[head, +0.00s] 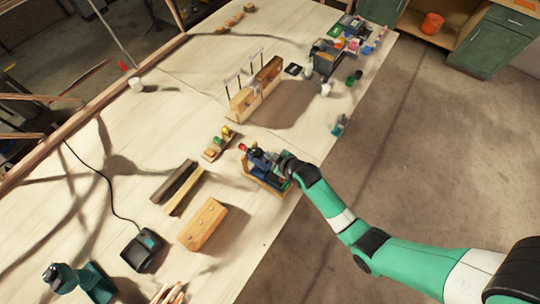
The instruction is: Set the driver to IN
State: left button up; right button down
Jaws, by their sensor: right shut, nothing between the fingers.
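A teal and black tool (62,279) that looks like a driver is at the bottom left of the bench in the head view. Its direction setting is too small to read. My right gripper (283,164) is shut and empty, far from that tool. It is at a small wooden holder (262,180) with blue and dark items (262,157) near the bench's right edge. I cannot tell whether it touches them, and the arm's end partly hides them. My left gripper is not in view.
A black charger (143,251) with a cord stands near the teal tool. A wooden block (203,224) and two laths (180,187) lie mid-bench. A wooden rack (256,90) with upright rods stands farther back. Several small coloured items crowd the far right end. The left bench surface is mostly clear.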

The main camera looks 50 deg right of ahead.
jog(key=shift+d+f+b, duration=0.2)
jog(key=shift+f+b, duration=0.3)
jog(key=shift+f, duration=0.15)
jog(key=shift+s+d+r, duration=0.1)
jog(key=shift+d+r, duration=0.05)
jog(key=shift+r, duration=0.1)
jog(key=shift+f, duration=0.1)
jog(key=shift+a+p, duration=0.35)
jog(key=shift+s+a, duration=0.1)
jog(key=shift+a, duration=0.4)
